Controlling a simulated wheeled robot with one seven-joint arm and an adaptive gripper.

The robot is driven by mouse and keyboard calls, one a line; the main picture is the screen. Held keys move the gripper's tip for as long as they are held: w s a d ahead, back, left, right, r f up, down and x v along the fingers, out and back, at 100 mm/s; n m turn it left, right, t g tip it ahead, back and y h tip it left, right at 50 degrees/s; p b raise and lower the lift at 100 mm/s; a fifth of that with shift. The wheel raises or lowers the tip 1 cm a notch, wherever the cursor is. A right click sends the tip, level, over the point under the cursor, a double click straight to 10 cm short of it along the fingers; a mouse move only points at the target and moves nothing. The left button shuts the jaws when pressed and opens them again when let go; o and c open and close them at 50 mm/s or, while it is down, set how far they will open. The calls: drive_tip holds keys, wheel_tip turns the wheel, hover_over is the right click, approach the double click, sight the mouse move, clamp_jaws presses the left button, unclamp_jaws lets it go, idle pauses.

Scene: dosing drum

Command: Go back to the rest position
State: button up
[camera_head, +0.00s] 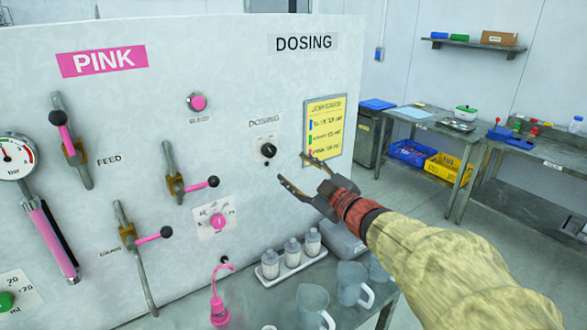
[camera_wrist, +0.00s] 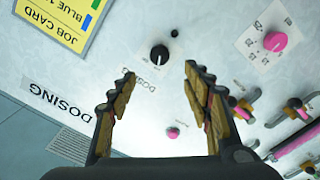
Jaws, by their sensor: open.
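My gripper (camera_head: 293,170) is open and empty in front of the white dosing panel (camera_head: 215,70). In the wrist view its two fingers (camera_wrist: 158,72) stand wide apart. The black dosing knob (camera_head: 268,150) is on the panel just left of the gripper in the head view. In the wrist view the knob (camera_wrist: 159,54) shows beyond and between the fingertips, apart from them. My arm reaches in from the lower right. The yellow job card (camera_head: 325,130) is on the panel behind the upper finger.
Below, a bench carries a white tray of bottles (camera_head: 291,258) and clear jugs (camera_head: 312,305). At right is a metal table (camera_head: 425,125) with crates beneath. Floor lies open between.

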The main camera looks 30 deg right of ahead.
drive_tip(key=shift+d+f, duration=0.1)
idle(0.4)
drive_tip(key=s+d+f+m+g+h, duration=0.6)
drive_tip(key=d+f+m+h, duration=0.1)
drive_tip(key=d+f, duration=0.35)
drive_tip(key=s+f+m+g, duration=0.3)
drive_tip(key=s, duration=0.3)
drive_tip(key=s+a+g+y, duration=0.1)
drive_tip(key=s+a, duration=0.3)
drive_tip(key=a, duration=0.6)
drive_tip(key=s+a+f+g+y, duration=0.1)
drive_tip(key=s+a+y, duration=0.2)
drive_tip(key=a, duration=0.6)
drive_tip(key=s+a+n+g+y, duration=0.1)
drive_tip(key=s+a+y, duration=0.1)
drive_tip(key=s+a, duration=0.4)
drive_tip(key=a, duration=0.4)
drive_tip(key=shift+s+a+f, duration=0.3)
drive_tip(key=shift+f, duration=0.1)
drive_tip(key=shift+a+r+n, duration=0.1)
drive_tip(key=shift+a+n, duration=0.2)
drive_tip(key=shift+a, duration=0.2)
drive_tip(key=shift+c, duration=0.3)
